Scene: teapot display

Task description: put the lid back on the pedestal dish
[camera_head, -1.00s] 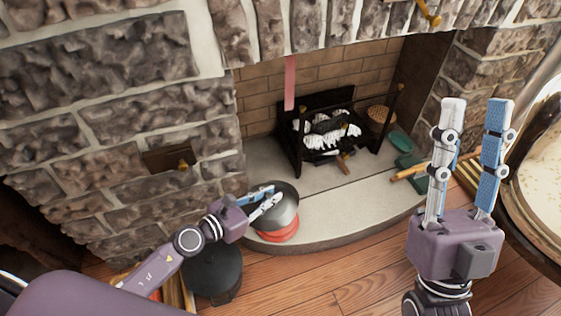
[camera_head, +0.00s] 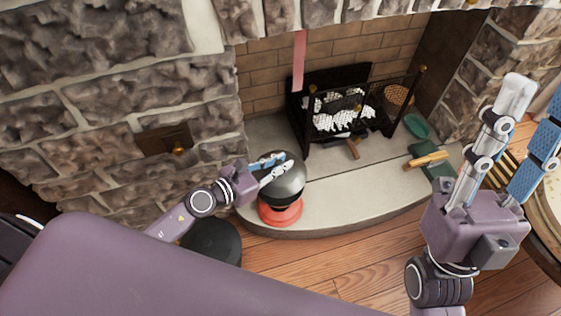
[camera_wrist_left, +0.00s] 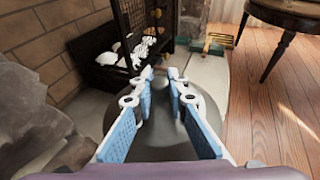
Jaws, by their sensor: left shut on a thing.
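The lid (camera_head: 291,185) is a dark grey dome. My left gripper (camera_head: 286,163) is shut on its top, which the fingers partly hide. The red pedestal dish (camera_head: 281,213) stands on the hearth right under the lid. A dark band shows between the lid and the red part; I cannot tell whether they touch. In the left wrist view the grey lid (camera_wrist_left: 160,135) lies below and between the fingers of my left gripper (camera_wrist_left: 160,74). The dish is hidden there. My right gripper (camera_head: 538,100) is raised at the right, fingers apart and empty.
The stone hearth (camera_head: 345,208) has free room right of the dish. A black fire grate (camera_head: 340,108) stands behind. A black pot (camera_head: 212,242) stands on the floor below my left arm. A round table (camera_head: 545,215) is at the right, near my right gripper.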

